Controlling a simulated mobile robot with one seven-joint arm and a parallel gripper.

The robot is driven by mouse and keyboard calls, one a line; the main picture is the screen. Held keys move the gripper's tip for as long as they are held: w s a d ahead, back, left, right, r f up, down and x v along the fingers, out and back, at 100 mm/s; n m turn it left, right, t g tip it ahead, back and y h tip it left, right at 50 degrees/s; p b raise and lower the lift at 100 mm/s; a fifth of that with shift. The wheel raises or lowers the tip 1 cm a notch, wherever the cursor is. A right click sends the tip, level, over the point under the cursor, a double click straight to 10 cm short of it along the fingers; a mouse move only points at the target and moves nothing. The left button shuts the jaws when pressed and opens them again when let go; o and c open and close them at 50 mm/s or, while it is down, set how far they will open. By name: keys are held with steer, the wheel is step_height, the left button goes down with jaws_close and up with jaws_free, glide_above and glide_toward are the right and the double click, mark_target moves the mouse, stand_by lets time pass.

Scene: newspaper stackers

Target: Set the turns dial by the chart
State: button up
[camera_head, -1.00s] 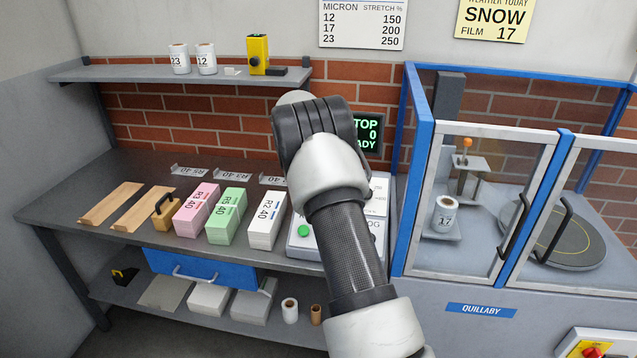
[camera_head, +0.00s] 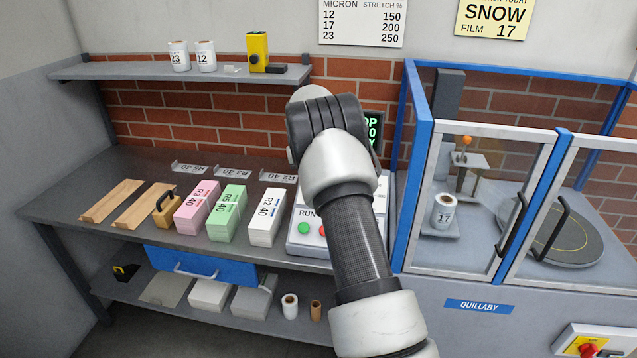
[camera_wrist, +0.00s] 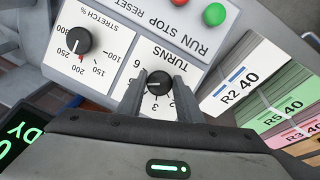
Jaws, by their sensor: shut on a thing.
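In the wrist view the black turns dial (camera_wrist: 158,83) sits on a white plate marked TURNS, with numbers around it. My gripper (camera_wrist: 158,90) has a finger on each side of the dial and is shut on it. The dial's pointer is partly hidden, so its setting is unclear. On the wall, a chart (camera_head: 362,24) pairs micron 12, 17, 23 with stretch 150, 200, 250. A weather sign (camera_head: 493,20) reads SNOW, FILM 17. In the head view my arm hides the gripper and turns dial.
The panel has a green RUN button (camera_wrist: 215,14) and a red button (camera_head: 322,231). Paper stacks (camera_head: 267,218) stand left of it. A dark display (camera_head: 372,133) is partly covered by my arm. A blue-framed wrapper cabinet (camera_head: 413,165) stands right, with a roll marked 17 (camera_head: 443,212) inside.

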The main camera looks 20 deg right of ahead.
stand_by(0.4)
steer(key=o, duration=1)
steer(key=p+v, duration=0.1)
steer(key=v, duration=1.6)
steer(key=shift+s+a+r, duration=0.1)
steer(key=shift+r, duration=0.1)
